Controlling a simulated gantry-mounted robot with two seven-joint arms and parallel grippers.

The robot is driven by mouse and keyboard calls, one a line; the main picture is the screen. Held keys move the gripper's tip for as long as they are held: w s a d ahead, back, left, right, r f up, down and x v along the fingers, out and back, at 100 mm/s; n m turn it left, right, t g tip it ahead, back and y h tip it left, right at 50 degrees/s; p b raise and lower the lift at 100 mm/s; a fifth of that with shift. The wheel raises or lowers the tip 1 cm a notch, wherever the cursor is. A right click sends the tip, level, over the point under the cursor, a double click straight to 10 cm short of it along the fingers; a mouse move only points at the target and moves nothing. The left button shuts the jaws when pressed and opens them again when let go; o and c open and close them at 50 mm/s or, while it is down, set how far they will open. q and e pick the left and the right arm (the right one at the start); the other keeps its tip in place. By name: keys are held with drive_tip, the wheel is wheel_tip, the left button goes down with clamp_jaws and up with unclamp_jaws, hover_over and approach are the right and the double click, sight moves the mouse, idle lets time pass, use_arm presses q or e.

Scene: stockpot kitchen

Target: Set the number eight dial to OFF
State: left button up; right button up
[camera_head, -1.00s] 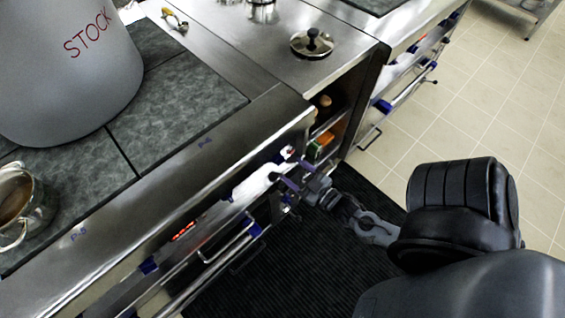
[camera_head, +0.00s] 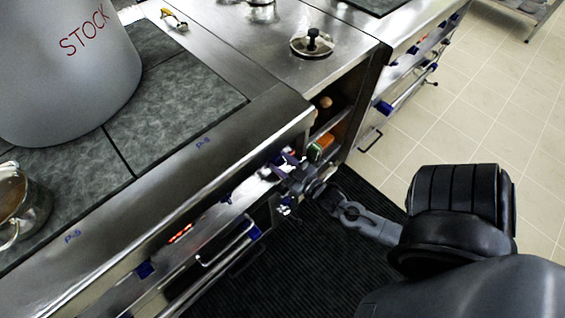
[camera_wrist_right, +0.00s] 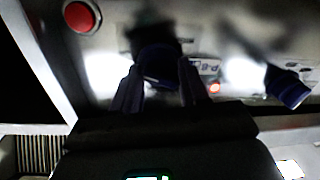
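The front panel (camera_head: 205,222) of the stove runs below its steel edge. My right gripper (camera_head: 283,165) is at the far right end of this panel. In the right wrist view a dark round dial (camera_wrist_right: 158,62) sits between and just beyond the two spread fingers of the right gripper (camera_wrist_right: 160,82). I cannot tell whether the fingers touch it. A second dial, blue (camera_wrist_right: 288,88), is to the right on the panel. A small red light (camera_wrist_right: 214,88) glows between them. My left gripper is not in view.
A red button (camera_wrist_right: 82,16) is left of the dial in the wrist view. A large stockpot (camera_head: 65,75) and a small metal pot (camera_head: 22,205) stand on the stove. An open shelf (camera_head: 325,125) is beyond the gripper. A dark mat (camera_head: 320,250) covers the floor.

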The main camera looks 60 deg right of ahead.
drive_tip(key=c, duration=0.5)
drive_tip(key=shift+r+n+p, duration=0.2)
drive_tip(key=shift+n+p, duration=0.2)
drive_tip(key=shift+p, duration=0.55)
drive_tip(key=n+p, duration=0.9)
drive_tip(key=p, duration=0.2)
drive_tip(key=shift+a+g, duration=0.1)
drive_tip(key=shift+g, duration=0.3)
drive_tip(key=n+p, duration=0.2)
drive_tip(key=shift+n, duration=0.4)
drive_tip(key=n+p, duration=0.3)
drive_tip(key=shift+w+a+h, duration=0.1)
drive_tip(key=shift+h, duration=0.3)
drive_tip(key=n+p, duration=0.1)
drive_tip(key=n, duration=0.2)
drive_tip(key=shift+f+g, duration=0.15)
drive_tip(key=shift+g, duration=0.15)
drive_tip(key=shift+n+p, duration=0.5)
drive_tip(key=shift+n, duration=0.3)
drive_tip(key=shift+f+n+h, duration=0.1)
drive_tip(key=shift+n+h, duration=0.2)
